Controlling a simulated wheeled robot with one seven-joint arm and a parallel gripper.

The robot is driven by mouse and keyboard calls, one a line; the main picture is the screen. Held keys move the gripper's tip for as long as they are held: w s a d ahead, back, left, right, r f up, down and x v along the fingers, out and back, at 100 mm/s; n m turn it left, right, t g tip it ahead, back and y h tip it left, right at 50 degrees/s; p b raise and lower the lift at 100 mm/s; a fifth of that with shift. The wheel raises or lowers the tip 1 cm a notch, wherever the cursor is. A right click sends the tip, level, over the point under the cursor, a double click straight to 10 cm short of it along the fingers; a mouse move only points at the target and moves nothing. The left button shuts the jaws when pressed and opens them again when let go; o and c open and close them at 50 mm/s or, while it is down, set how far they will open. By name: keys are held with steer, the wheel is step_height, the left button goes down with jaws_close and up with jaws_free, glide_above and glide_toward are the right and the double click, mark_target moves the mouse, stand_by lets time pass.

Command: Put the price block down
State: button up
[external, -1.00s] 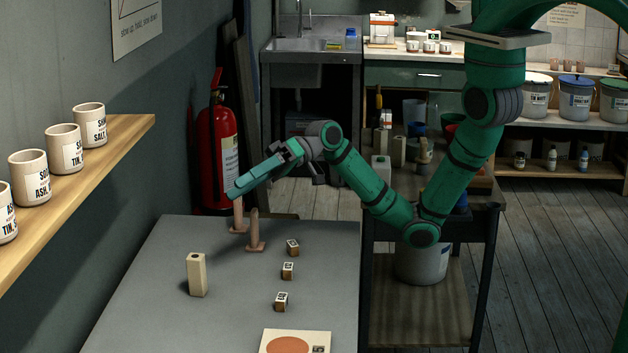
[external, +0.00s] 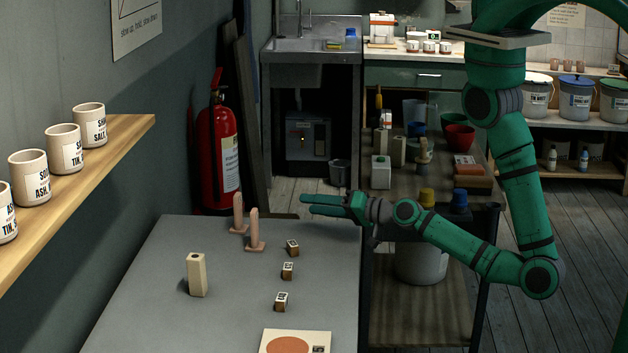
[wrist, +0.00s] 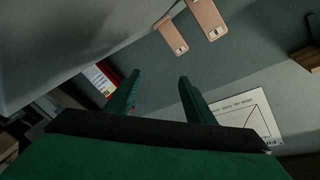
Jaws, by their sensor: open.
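Several small brown blocks with white labelled faces stand in a row on the grey table (external: 225,325): a far one (external: 292,247), a middle one (external: 288,271) and a near one (external: 281,301). They look like price blocks; their marks are too small to read. My gripper (external: 303,204) is near the table's far right corner, fingers pointing left, apart from the blocks. In the wrist view my gripper (wrist: 158,78) has its two fingers spread with nothing between them. No block shows in the wrist view.
Two pinkish posts (external: 254,230) (external: 238,214) stand left of my fingers; they also show in the wrist view (wrist: 171,35) (wrist: 208,18). A cream block (external: 197,276) stands on the table's left. A card with an orange disc (external: 323,343) lies at the front.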

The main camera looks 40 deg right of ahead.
steer(key=s+d+f+n+h, duration=0.2)
steer(key=s+d+h, duration=0.1)
steer(key=s+d, duration=0.7)
steer(key=s+d+f+n+h, duration=0.2)
steer(key=s+d+h, duration=0.2)
steer(key=s+d, duration=0.6)
steer(key=shift+s+d, duration=0.3)
steer(key=shift+d, duration=0.8)
steer(key=shift+o, duration=0.5)
